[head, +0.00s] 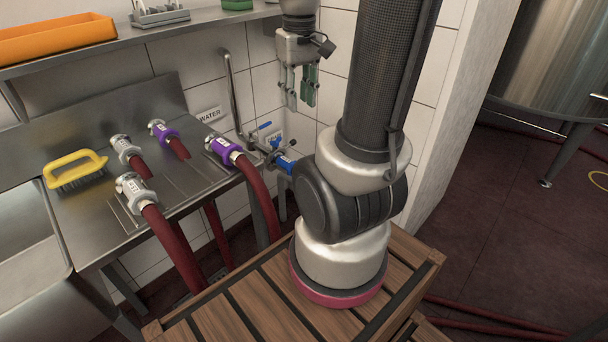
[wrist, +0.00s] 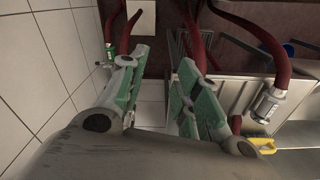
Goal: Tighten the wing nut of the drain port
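A pipe fitting with blue levers and a blue collar (head: 285,163) sticks out low on the tiled wall, just left of my arm's base. A small sign behind it is partly covered, and I cannot read it fully. I cannot make out a wing nut on this fitting. My gripper (head: 301,103) hangs above the fitting, pointing down, with its green-padded fingers apart and nothing between them.
A steel counter holds a purple-collared hose coupling (head: 223,148), another purple one (head: 162,131), grey couplings (head: 133,188) and a yellow brush (head: 75,170). A vertical pipe (head: 234,92) and a shelf with an orange tray (head: 57,40) are near the wall. Red hoses hang below the counter.

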